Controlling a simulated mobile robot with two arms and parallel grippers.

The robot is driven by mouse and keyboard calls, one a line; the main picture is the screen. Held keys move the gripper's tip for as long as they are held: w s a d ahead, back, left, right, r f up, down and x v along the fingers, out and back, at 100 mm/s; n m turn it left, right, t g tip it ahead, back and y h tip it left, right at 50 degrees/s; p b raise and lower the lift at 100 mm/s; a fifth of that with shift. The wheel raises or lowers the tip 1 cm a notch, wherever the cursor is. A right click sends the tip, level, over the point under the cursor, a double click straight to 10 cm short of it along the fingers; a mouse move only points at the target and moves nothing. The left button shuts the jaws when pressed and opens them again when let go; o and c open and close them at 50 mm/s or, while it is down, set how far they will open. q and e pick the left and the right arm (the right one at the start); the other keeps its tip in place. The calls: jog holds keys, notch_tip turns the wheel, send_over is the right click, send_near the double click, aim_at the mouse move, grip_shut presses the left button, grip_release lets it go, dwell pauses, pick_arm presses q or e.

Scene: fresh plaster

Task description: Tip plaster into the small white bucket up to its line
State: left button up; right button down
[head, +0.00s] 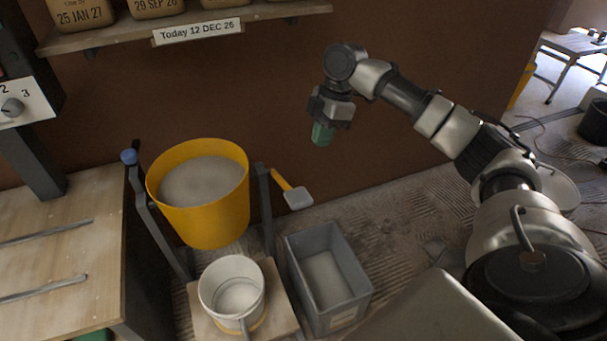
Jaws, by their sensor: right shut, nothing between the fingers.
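A yellow tub (217,226) hangs between dark uprights and holds pale grey plaster (200,182). A blue knob (129,156) tops the lever at its left. The small white bucket (214,304) stands upright on a wooden stand (281,305) below and in front of the tub. Its inside looks pale; I cannot tell its fill level or make out its line clearly. No stream shows between tub and bucket. My right gripper (323,135) points down with green fingertips shut and empty, above and right of the tub, touching nothing. My left gripper is out of view.
A grey bin (350,303) with pale contents stands right of the bucket. A yellow-handled tool (297,198) is by the right upright. A wooden bench (60,255) is at left. A shelf (270,10) with dated containers and a date card (197,31) runs above.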

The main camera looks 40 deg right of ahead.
aim_at(308, 197)
jog(key=shift+s+a, duration=0.1)
jog(key=shift+s, duration=0.05)
jog(key=x, duration=0.8)
jog(key=b+x, duration=0.1)
jog(key=x, duration=0.3)
jog(key=shift+s+d+f, duration=0.15)
jog(key=shift+d+f, duration=0.1)
jog(key=shift+f, duration=0.2)
jog(key=shift+s+f, duration=0.1)
jog(key=shift+f, duration=0.5)
